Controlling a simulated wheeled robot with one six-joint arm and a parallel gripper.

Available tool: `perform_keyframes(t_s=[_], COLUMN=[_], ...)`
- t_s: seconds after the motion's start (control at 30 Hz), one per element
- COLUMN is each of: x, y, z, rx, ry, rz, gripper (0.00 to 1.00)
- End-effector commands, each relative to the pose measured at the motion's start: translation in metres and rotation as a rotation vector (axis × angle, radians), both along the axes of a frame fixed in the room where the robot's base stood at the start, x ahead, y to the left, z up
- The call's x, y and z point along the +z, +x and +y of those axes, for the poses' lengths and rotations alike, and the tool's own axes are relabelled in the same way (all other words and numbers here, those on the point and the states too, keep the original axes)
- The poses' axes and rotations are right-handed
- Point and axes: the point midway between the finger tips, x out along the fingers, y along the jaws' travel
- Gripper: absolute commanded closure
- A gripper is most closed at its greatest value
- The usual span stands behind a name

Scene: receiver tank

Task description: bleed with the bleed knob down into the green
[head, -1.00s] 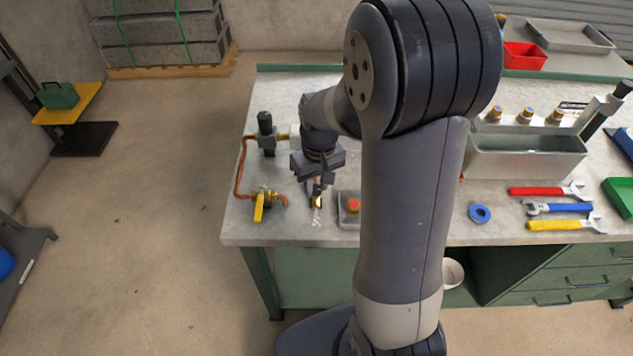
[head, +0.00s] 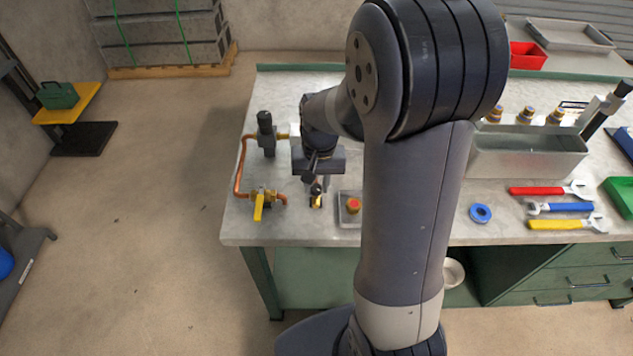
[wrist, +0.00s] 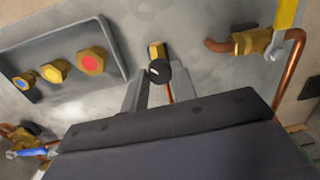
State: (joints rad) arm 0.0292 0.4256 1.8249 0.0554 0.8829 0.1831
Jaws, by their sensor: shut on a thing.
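The bleed knob (wrist: 159,71) is a small black round knob on a brass fitting (wrist: 156,50), seen at the upper middle of the wrist view. In the head view the brass fitting (head: 316,202) shows just below my gripper (head: 316,188), at the bench's front left. My gripper (wrist: 159,82) is shut on the knob, with a grey finger at each side of it. Its palm hides what lies beneath in the wrist view. No gauge face or green band can be made out in either view.
A yellow-handled valve (head: 259,206) on copper pipe stands left of the knob. A black-topped fitting (head: 265,130) stands behind it. A small tray (head: 342,219) with coloured brass fittings lies close on the right. Wrenches (head: 548,190) and a blue ring (head: 480,213) lie farther right.

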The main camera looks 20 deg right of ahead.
Motion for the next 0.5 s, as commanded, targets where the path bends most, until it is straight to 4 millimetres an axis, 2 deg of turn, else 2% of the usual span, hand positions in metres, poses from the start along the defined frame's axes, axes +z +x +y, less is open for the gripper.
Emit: perform_keyframes(t_s=[0.5], x=[0.0006], y=[0.0002], z=[0.0007], rx=[-0.455], ry=[0.000], rz=[-0.002], gripper=[0.96])
